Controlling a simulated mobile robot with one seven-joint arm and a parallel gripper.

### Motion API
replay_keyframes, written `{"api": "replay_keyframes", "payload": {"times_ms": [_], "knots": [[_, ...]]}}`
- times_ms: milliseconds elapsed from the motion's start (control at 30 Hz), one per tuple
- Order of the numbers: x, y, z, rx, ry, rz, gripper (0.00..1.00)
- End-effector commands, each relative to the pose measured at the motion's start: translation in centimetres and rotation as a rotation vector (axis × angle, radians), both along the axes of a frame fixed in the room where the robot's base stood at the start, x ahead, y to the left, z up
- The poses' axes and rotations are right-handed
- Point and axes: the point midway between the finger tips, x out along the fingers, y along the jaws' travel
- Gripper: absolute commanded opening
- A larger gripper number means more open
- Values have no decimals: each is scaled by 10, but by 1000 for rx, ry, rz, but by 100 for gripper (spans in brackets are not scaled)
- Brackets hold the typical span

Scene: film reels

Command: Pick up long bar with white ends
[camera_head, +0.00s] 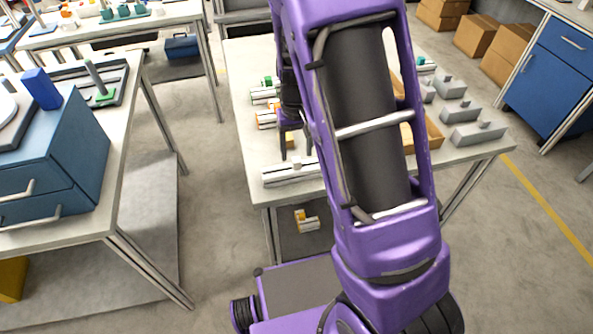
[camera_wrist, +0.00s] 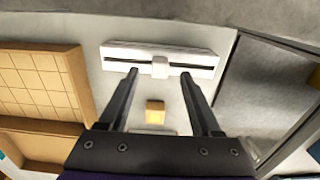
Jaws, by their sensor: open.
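A long white bar (camera_head: 285,174) with a dark groove and a small raised block at its middle lies near the front edge of the central table. It also spans the top of the wrist view (camera_wrist: 195,60). My gripper (camera_wrist: 159,74) is open and empty in the wrist view, with its fingertips just short of the bar, one either side of the raised middle block. In the head view my gripper (camera_head: 294,150) points down near the bar, partly hidden by my arm. I cannot tell its height above the bar.
A small orange-tan block (camera_wrist: 155,113) shows between my fingers. A wooden tray (camera_wrist: 84,72) lies to the left in the wrist view. Shorter bars with green (camera_head: 263,93) and orange (camera_head: 266,118) parts lie further back. Grey blocks (camera_head: 478,133) stand at the table's right.

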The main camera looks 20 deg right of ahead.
Motion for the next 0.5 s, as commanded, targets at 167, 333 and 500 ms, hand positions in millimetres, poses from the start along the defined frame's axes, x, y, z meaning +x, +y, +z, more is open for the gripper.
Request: {"api": "replay_keyframes", "payload": {"times_ms": [167,333,500], "knots": [[-1,-1,-26,-1,3,-1,65],[0,0,-30,0,0,0,65],[0,0,-30,0,0,0,58]]}}
